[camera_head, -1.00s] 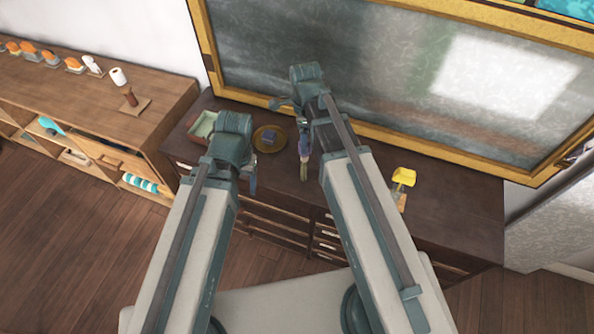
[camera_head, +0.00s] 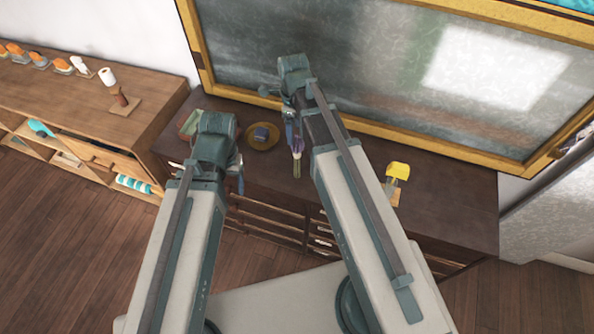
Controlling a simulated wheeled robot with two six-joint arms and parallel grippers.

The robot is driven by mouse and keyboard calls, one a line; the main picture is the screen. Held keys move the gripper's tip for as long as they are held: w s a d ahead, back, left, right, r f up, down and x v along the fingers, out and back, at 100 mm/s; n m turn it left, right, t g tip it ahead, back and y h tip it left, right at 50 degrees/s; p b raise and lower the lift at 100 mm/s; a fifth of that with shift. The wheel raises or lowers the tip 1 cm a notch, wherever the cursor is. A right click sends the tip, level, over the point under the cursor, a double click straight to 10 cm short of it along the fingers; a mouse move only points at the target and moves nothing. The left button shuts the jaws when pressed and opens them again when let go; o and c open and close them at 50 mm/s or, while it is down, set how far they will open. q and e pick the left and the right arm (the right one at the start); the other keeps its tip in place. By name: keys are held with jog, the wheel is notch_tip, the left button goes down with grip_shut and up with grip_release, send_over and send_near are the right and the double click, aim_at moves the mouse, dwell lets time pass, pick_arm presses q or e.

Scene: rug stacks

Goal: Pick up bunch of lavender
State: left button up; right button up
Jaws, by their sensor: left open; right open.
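The bunch of lavender (camera_head: 297,166) appears to be the small bundle with pale green stems and a purplish end on the dark wooden cabinet (camera_head: 350,170), right of the round brass plate. My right gripper (camera_head: 290,122) hangs down beside its purplish end, open; my wrist partly hides it, and I cannot tell whether they touch. My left gripper (camera_head: 239,178) is mostly hidden behind my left arm. It is open near the cabinet's front edge, left of the lavender, with nothing visible in it.
A brass plate (camera_head: 251,144) holds a small dark blue block (camera_head: 261,134). A yellow-topped item (camera_head: 397,171) lies to the right.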

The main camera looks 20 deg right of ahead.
aim_at(296, 152)
jog(key=shift+f+b, duration=3.45)
jog(key=shift+f, duration=0.25)
jog(key=f+b, duration=0.3)
jog(key=shift+d, duration=0.3)
jog(key=shift+f+b, duration=1.05)
jog(key=shift+f, duration=0.05)
grip_shut()
